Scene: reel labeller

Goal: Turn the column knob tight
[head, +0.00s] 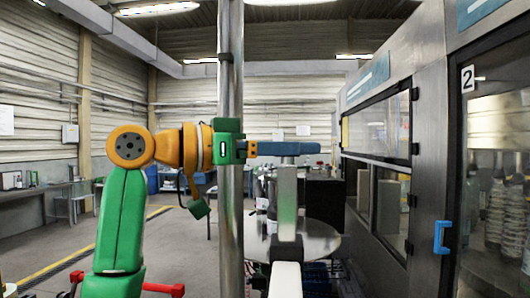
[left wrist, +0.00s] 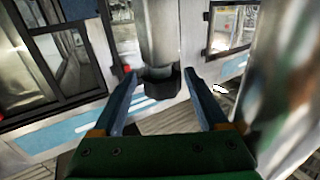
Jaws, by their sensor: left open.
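The column knob (left wrist: 160,84) is a dark, short piece on the end of a grey post in the left wrist view. The same grey post (head: 287,205) stands upright in the head view, but its knob is hidden there by the blue fingers. My left gripper (head: 300,148) reaches in from the left, level, with its fingers at the top of the post. In the left wrist view the gripper (left wrist: 160,74) is open, one finger on each side of the knob. Gaps show between fingers and knob. My right gripper is not in view.
A tall shiny pole (head: 230,250) stands close beside my left gripper and shows blurred in the left wrist view (left wrist: 280,75). A round metal table (head: 318,240) lies behind the post. A machine cabinet with a blue handle (head: 441,237) fills the right side. Open floor lies at left.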

